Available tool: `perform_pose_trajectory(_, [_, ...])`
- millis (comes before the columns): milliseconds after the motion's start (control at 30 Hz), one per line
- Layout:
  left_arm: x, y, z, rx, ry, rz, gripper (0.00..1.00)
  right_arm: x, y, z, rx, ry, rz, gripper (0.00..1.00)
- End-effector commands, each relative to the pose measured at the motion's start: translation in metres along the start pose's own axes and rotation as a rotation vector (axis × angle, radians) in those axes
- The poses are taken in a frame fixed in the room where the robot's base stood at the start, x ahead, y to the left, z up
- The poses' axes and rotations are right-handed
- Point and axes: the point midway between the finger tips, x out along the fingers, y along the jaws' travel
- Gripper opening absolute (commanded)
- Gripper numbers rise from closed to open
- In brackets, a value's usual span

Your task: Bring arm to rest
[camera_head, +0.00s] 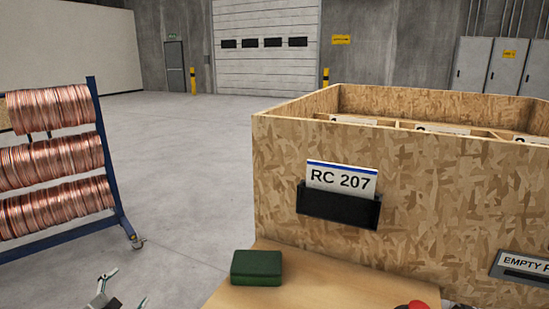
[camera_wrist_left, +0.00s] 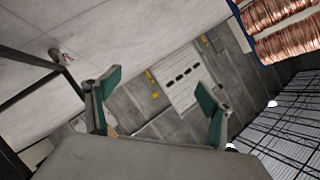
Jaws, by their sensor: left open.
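My left gripper (camera_head: 118,292) shows at the bottom left edge of the head view, low over the floor and left of the wooden ledge. Only its fingertips are in that view. In the left wrist view the left gripper (camera_wrist_left: 160,105) has its two green-padded fingers spread wide, with nothing between them. Behind the fingers I see the far wall and door, tilted. My right gripper is in neither view.
Copper coils (camera_head: 55,160) hang on a blue wheeled rack (camera_head: 112,170) at left. A large chipboard crate (camera_head: 420,190) labelled RC 207 stands at right. A green block (camera_head: 257,267) lies on the wooden ledge (camera_head: 310,285) before it. The floor (camera_head: 185,170) between rack and crate is clear.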

Motion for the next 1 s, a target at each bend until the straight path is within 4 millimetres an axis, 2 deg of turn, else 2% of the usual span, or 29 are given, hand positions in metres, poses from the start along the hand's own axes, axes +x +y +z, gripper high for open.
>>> perform_pose_trajectory(33, [-0.016,0.038,0.005,-0.019,-0.001,0.046,0.82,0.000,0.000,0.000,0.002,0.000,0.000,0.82])
perform_pose_trajectory(200, [-0.076,0.140,0.011,-0.090,-0.004,0.170,0.82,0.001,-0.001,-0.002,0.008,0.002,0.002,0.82])
perform_pose_trajectory(267, [-0.102,0.173,0.011,-0.121,-0.008,0.211,0.82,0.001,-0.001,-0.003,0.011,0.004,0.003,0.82])
perform_pose_trajectory(300, [-0.120,0.194,0.012,-0.144,-0.012,0.238,0.82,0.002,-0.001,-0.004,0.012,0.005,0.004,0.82])
perform_pose_trajectory(400, [-0.169,0.240,0.010,-0.207,-0.027,0.301,0.82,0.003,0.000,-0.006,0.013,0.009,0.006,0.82])
perform_pose_trajectory(500, [-0.216,0.275,0.006,-0.271,-0.045,0.351,0.82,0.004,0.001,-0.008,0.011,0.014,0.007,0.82])
perform_pose_trajectory(700, [-0.288,0.313,-0.004,-0.377,-0.086,0.409,0.82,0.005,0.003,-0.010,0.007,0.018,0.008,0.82])
perform_pose_trajectory(867, [-0.334,0.327,-0.012,-0.450,-0.121,0.435,0.82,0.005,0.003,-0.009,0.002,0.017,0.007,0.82])
perform_pose_trajectory(900, [-0.333,0.319,-0.020,-0.454,-0.109,0.428,0.82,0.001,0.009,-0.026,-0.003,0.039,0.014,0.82])
perform_pose_trajectory(1000, [-0.333,0.307,-0.035,-0.462,-0.092,0.423,0.82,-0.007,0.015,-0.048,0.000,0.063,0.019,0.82])
